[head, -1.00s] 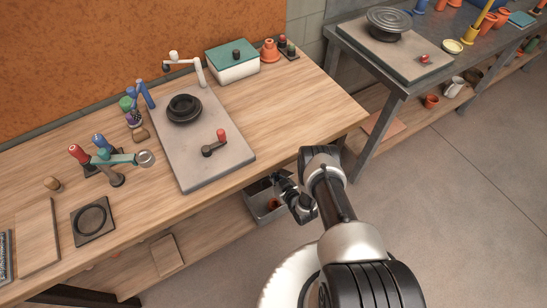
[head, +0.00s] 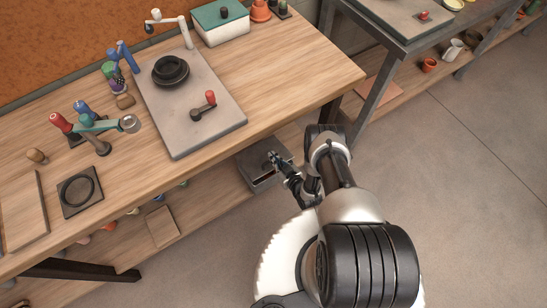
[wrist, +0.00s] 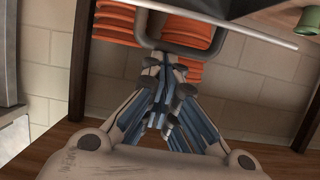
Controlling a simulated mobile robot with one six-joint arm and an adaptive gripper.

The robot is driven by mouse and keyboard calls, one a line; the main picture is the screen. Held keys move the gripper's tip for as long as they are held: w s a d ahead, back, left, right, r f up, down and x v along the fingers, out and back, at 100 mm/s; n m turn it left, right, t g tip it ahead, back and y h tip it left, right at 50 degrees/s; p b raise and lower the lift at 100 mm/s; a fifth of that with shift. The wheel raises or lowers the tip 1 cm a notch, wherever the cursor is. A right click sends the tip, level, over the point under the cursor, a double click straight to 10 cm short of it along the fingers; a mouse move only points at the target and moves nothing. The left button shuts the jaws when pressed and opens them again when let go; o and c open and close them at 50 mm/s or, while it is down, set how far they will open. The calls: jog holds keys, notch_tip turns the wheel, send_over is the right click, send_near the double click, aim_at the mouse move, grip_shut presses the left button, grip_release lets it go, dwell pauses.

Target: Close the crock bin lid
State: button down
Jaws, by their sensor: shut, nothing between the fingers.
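The crock bin (head: 255,183) is a grey box on the lower shelf, under the front edge of the wooden table. A grey panel, apparently its lid (head: 252,160), covers much of its top, and a narrow dark gap shows along the near side. My gripper (head: 273,157) is over the bin, its fingers together and empty. In the wrist view my gripper (wrist: 165,65) points at a grey loop (wrist: 180,49), apparently a handle, below a dark panel with a pale edge (wrist: 245,31). I cannot tell whether the fingertips touch the loop.
The wooden table (head: 290,75) overhangs the bin and bears a grey slab, a teal-lidded box (head: 222,30) and tools. A metal table stands at the right, its leg (head: 372,105) near my arm. Stacked orange pieces (wrist: 115,22) show behind the loop. Floor is clear at the right.

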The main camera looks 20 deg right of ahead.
dwell(0.3)
jog(key=v, duration=1.1)
jog(key=w+a+r+g+h+p, duration=0.1)
jog(key=w+a+r+g+p, duration=0.1)
jog(key=w+r+g+p, duration=0.5)
jog(key=shift+t, duration=0.7)
jog(key=b+x, duration=0.1)
jog(key=x, duration=0.1)
jog(key=b+x, duration=0.1)
jog(key=x, duration=0.2)
jog(key=b+x, duration=0.1)
jog(key=x, duration=0.1)
jog(key=shift+s+a+f, duration=0.15)
jog(key=shift+a+f, duration=0.2)
jog(key=shift+f, duration=0.2)
notch_tip(320, 180, down, 2)
jog(key=shift+s+f+b, duration=0.2)
jog(key=shift+b, duration=0.35)
jog(key=shift+f, duration=0.55)
